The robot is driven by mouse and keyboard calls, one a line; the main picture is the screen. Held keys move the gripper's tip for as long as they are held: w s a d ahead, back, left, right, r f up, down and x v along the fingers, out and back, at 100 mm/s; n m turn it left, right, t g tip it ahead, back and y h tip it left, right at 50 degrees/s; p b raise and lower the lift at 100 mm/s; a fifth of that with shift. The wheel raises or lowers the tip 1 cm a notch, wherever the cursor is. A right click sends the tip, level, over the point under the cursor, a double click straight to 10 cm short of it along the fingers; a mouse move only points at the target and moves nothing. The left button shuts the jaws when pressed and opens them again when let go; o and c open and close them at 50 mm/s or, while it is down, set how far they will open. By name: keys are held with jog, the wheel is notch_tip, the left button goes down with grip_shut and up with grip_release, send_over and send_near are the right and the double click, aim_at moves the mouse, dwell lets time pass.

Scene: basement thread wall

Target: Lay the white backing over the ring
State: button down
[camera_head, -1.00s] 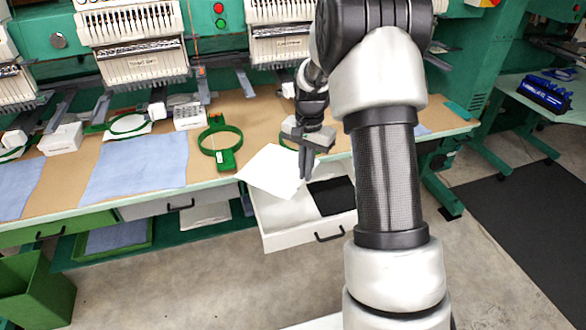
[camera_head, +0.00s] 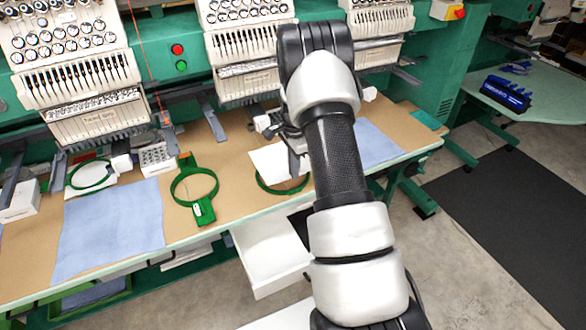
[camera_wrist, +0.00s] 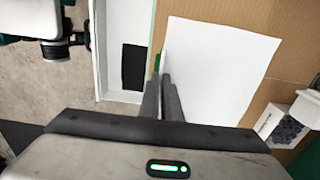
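The white backing (camera_head: 272,156) is a flat white sheet, and it also fills the middle of the wrist view (camera_wrist: 222,65). My gripper (camera_head: 298,172) is shut on the edge of the backing; in the wrist view its fingers (camera_wrist: 165,82) pinch the left edge. The green ring (camera_head: 284,189) is at the table's front edge, and the backing covers its far part in the head view. Only a small bit of green ring (camera_wrist: 157,62) shows in the wrist view. I cannot tell whether the backing touches the ring.
A second green ring (camera_head: 194,187) lies to the left on the brown tabletop (camera_head: 232,150). Blue cloths (camera_head: 108,225) lie further left and behind my arm. An open white drawer (camera_head: 270,250) juts out below; a black sheet (camera_wrist: 134,66) is inside. Embroidery machine heads (camera_head: 90,80) hang above.

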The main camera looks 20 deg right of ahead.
jog(key=shift+w+f, duration=0.1)
jog(key=shift+f+b, duration=0.45)
jog(key=shift+f, duration=0.3)
jog(key=shift+f+b, duration=1.1)
jog(key=shift+f, duration=0.75)
jog(key=c, duration=1.9)
grip_release()
